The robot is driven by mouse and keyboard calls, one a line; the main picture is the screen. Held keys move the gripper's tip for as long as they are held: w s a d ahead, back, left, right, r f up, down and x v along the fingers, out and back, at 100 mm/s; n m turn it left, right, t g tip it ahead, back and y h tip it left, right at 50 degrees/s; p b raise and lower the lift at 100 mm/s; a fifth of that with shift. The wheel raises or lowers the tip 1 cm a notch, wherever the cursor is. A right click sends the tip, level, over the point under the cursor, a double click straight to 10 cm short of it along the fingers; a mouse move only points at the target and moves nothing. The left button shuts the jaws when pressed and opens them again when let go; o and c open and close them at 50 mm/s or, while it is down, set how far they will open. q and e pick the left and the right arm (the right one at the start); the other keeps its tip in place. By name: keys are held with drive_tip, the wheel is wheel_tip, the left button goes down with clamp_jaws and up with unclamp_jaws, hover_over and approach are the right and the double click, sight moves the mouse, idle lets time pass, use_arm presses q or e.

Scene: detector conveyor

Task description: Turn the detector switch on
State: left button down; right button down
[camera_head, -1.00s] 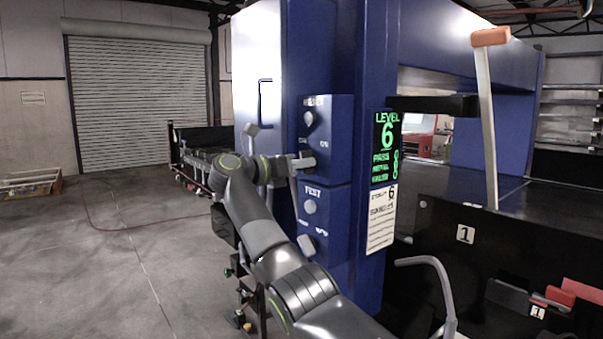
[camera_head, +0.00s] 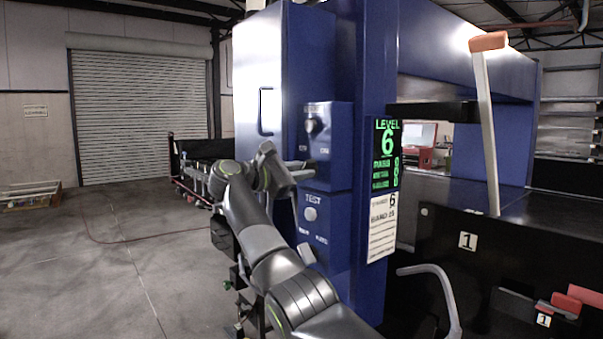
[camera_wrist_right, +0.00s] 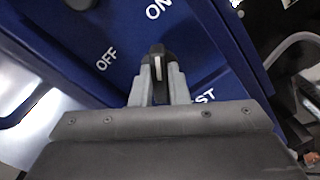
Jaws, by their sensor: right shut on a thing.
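The blue detector housing (camera_head: 344,177) carries an upper panel marked OFF and ON. My right gripper (camera_head: 300,170) is at the lower part of this panel. In the right wrist view, the two grey fingers of the right gripper (camera_wrist_right: 157,88) are shut around the black switch (camera_wrist_right: 157,62). A white line on the switch points up in that picture, with ON straight above and OFF to its left. The fingers hide the sides of the switch. In the head view the gripper covers most of it. My left gripper is not in view.
A TEST panel with a round knob (camera_head: 310,213) sits below, with a grey handle (camera_head: 306,254) under it. A LEVEL 6 screen (camera_head: 386,155) is to the right. The floor (camera_head: 120,250) on the left is open.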

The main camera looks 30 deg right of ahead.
drive_tip(key=shift+m, duration=0.6)
drive_tip(key=c, duration=1.4)
unclamp_jaws()
drive_tip(key=shift+a, duration=0.1)
drive_tip(key=s+a+b, duration=0.1)
drive_tip(key=a+b, duration=0.2)
drive_tip(key=a, duration=1.4)
drive_tip(key=shift+s+a+b, duration=0.15)
drive_tip(key=shift+b, duration=0.25)
